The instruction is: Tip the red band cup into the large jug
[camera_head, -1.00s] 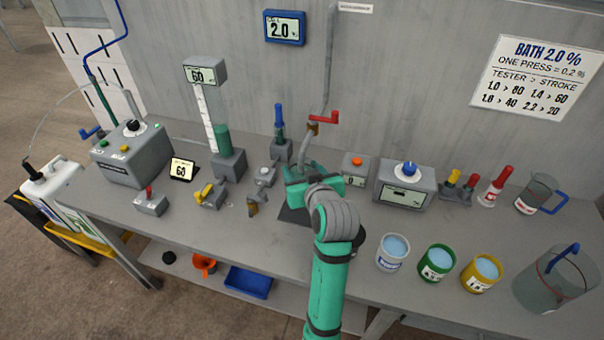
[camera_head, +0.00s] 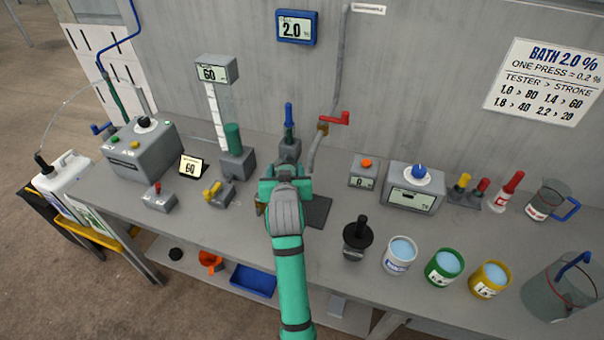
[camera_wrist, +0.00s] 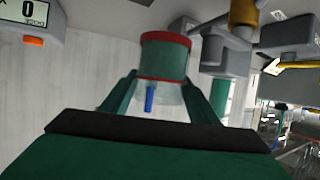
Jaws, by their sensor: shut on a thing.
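A cup with red bands (camera_wrist: 165,56) shows in the wrist view, with a teal band area between the red edges and a clear part nearer me. My gripper (camera_wrist: 163,85) is shut on it, one finger on each side. In the head view my gripper (camera_head: 286,172) is over the table's middle, in front of the blue-handled valve, and the cup is hidden behind it. The large jug (camera_head: 545,302), clear with a blue handle and a dark red line, stands at the table's front right, well away from my gripper. The cup's contents cannot be made out.
White, green and yellow cups (camera_head: 399,262) of pale blue liquid stand left of the large jug. A black-handled device (camera_head: 357,236) stands beside them. A smaller jug (camera_head: 543,196), a dial box (camera_head: 408,200) and a red-levered tap (camera_head: 335,120) stand behind.

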